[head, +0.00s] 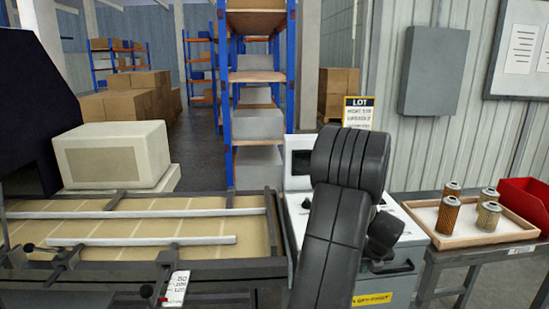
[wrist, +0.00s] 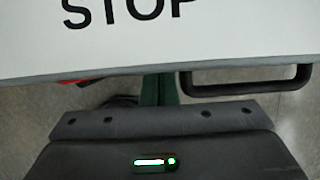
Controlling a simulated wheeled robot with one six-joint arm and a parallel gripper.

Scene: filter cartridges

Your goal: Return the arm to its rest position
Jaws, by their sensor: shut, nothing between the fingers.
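My gripper (wrist: 160,86) shows in the wrist view as a dark body with a green light and a bolted plate. Its narrow dark green fingers are together at the middle, with nothing between them. Their tips appear close to the edge of a white panel (wrist: 235,45) marked STOP; I cannot tell whether they touch it. In the head view my dark arm rises bent in front of the white machine (head: 300,157), and the gripper itself cannot be made out there.
Several filter cartridges (head: 447,215) stand in a shallow wooden tray (head: 470,242) on the right bench, beside a red bin (head: 525,203). A conveyor table (head: 150,268) with rails lies left. A black handle (wrist: 245,91) is near my gripper. Shelving (head: 225,100) stands behind.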

